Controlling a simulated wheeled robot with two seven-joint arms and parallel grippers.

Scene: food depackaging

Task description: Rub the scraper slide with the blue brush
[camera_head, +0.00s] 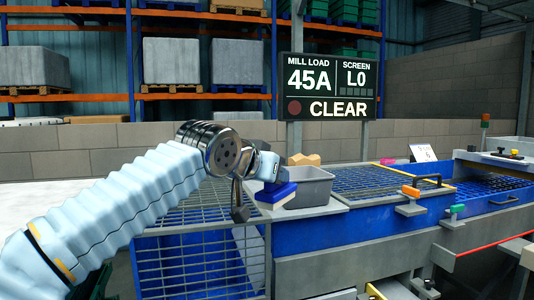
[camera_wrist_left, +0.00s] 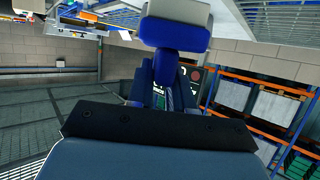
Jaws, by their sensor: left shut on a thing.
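The blue brush (camera_head: 276,193) is held by my left gripper (camera_head: 266,171), at the near left edge of the grey bin in the head view. In the left wrist view the brush (camera_wrist_left: 176,34) shows a blue block with a pale grey face, and its handle runs down between the fingers of the left gripper (camera_wrist_left: 166,88). Whether the brush touches the bin cannot be told. Metal tabs with an orange handle (camera_head: 410,191) and a green handle (camera_head: 456,209) sit on the front of the blue machine; which part is the scraper slide is not clear. My right gripper is not in view.
The grey bin (camera_head: 318,186) stands on a ledge between the left grating (camera_head: 190,250) and the right grating (camera_head: 372,181). A sign (camera_head: 328,86) reads CLEAR above. A black handle (camera_head: 429,178) and a small white card (camera_head: 423,153) are farther right.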

